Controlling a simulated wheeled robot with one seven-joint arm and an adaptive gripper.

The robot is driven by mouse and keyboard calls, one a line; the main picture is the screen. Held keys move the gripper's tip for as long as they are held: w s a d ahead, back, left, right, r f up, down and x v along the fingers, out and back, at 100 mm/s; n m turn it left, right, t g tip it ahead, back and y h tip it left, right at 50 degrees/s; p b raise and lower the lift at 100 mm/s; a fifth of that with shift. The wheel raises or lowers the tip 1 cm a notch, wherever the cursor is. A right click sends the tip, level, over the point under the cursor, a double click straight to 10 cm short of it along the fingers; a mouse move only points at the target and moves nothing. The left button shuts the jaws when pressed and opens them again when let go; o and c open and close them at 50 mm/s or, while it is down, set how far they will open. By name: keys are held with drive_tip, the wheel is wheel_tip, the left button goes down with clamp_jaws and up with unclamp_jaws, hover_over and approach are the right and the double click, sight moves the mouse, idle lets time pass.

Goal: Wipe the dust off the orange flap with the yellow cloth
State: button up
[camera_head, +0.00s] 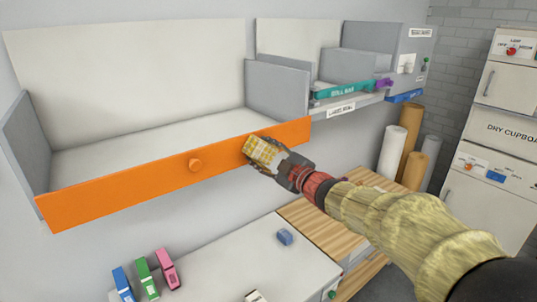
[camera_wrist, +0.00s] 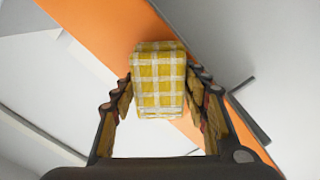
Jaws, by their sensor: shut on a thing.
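In the wrist view the cloth (camera_wrist: 158,80) sits between my fingers, in front of the orange flap (camera_wrist: 90,30). The cloth appears to be at or against the flap; exact contact cannot be told. No dust is clearly visible on the flap.
A teal bar (camera_head: 343,90) and a grey box (camera_head: 395,55) are to the right of the bay. Below stands a white worktop (camera_head: 235,262) with blue, green and pink items (camera_head: 146,277) and a small blue block (camera_head: 285,236). Rolls (camera_head: 393,150) and a dry cupboard (camera_head: 510,130) stand at right.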

sight(249, 156)
drive_tip(key=shift+s+a+b, duration=0.65)
drive_tip(key=shift+a, duration=0.35)
drive_tip(key=shift+s+a+b, duration=0.65)
drive_tip(key=shift+a, duration=0.35)
drive_tip(key=shift+s+d, duration=0.1)
drive_tip(key=shift+v, duration=2.75)
drive_tip(key=shift+s, duration=0.1)
drive_tip(key=v, duration=0.2)
drive_tip(key=shift+s+d, duration=0.25)
drive_tip(key=shift+s, duration=0.1)
drive_tip(key=shift+w, duration=0.1)
drive_tip(key=shift+f+b+x, duration=0.25)
drive_tip(key=shift+b+x, duration=0.15)
drive_tip(key=shift+x, duration=0.7)
drive_tip(key=shift+f+b+x, duration=0.25)
drive_tip(key=shift+b+x, duration=0.2)
drive_tip(key=shift+x, duration=0.65)
drive_tip(key=shift+f+b+x, duration=0.25)
drive_tip(key=shift+b+x, duration=0.15)
drive_tip(key=shift+x, duration=0.7)
